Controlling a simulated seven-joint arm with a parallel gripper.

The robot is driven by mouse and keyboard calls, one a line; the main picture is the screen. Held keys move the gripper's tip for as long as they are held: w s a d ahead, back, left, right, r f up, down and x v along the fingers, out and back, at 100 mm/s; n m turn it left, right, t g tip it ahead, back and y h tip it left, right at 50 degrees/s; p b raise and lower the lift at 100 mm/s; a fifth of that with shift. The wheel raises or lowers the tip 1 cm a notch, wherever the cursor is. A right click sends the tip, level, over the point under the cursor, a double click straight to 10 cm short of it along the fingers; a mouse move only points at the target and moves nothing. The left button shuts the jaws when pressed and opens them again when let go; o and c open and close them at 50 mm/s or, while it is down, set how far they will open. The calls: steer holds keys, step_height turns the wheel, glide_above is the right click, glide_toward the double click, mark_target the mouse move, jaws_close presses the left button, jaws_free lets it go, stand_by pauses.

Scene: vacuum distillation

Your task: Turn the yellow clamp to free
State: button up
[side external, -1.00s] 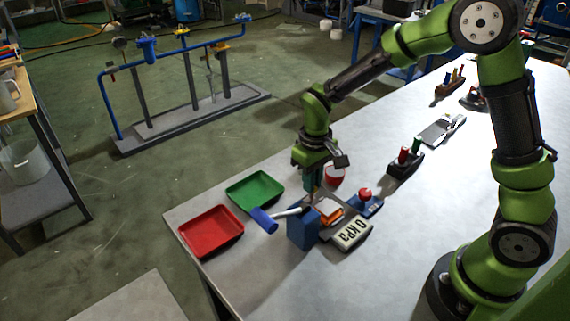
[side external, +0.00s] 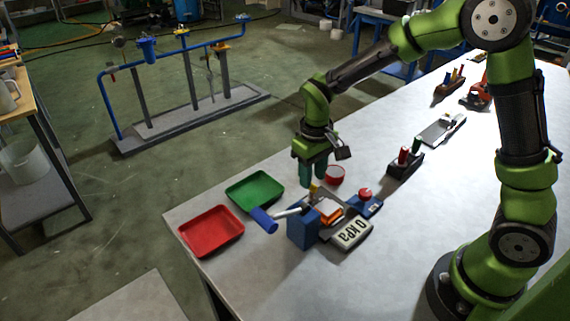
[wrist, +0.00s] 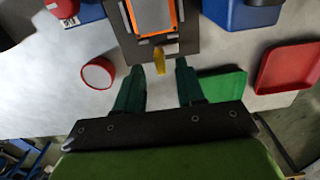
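The yellow clamp (side external: 314,189) is a small upright piece at the far edge of the dark plate of the blue device on the table. In the wrist view the yellow clamp (wrist: 159,61) lies between my fingertips sideways, its long side running along the picture's vertical. My gripper (side external: 313,182) is just above and behind the clamp, fingers pointing down. In the wrist view my gripper (wrist: 160,66) is open, with a clear gap on both sides of the clamp. An orange-framed part (side external: 328,212) sits beside the clamp on the plate.
A blue block (side external: 303,232) with a blue-ended handle (side external: 264,220) stands in front. A 0 kPa display (side external: 352,232), red-button box (side external: 365,203) and red round container (side external: 334,175) are close by. Green (side external: 255,190) and red (side external: 211,231) trays lie left.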

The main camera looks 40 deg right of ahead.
mark_target(314, 186)
step_height(314, 186, up, 15)
steer(key=shift+w+f, duration=0.1)
stand_by(0.4)
steer(key=s+d+r+m+t+y, duration=0.1)
steer(key=s+t, duration=0.6)
steer(key=s, duration=0.8)
steer(key=r+m+y, duration=0.1)
steer(key=m, duration=0.1)
steer(key=shift+s+d+m, duration=0.35)
steer(key=shift+s+m, duration=0.05)
